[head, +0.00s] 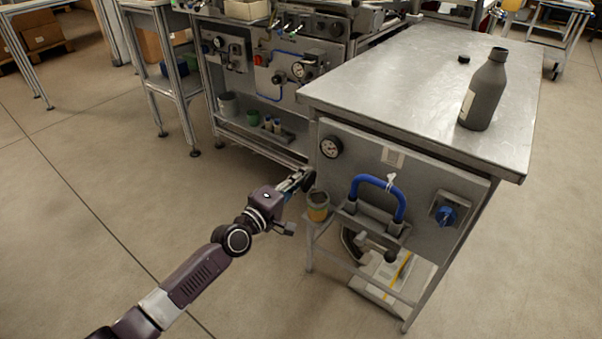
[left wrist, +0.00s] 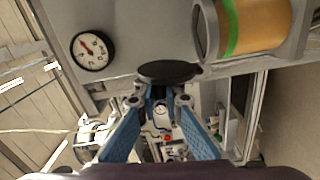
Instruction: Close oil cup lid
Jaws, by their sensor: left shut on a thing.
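The oil cup (head: 318,212) is a small amber cup with a grey rim, mounted on the front left of the metal bench. It also shows large at the upper right of the left wrist view (left wrist: 262,25), with a green band. Its dark round lid (left wrist: 168,72) stands raised at the cup's mouth, not over it; in the head view the lid (head: 308,182) is at the cup's upper left. My left gripper (head: 297,183) reaches in from the left, with its fingertips (left wrist: 159,98) closed on the lid's edge. The exact contact is partly hidden. My right gripper is not in view.
A pressure gauge (head: 331,147) and a blue handle (head: 379,185) are on the bench front by the cup. A dark bottle (head: 484,92) and a small black cap (head: 463,59) stand on the bench top (head: 400,85).

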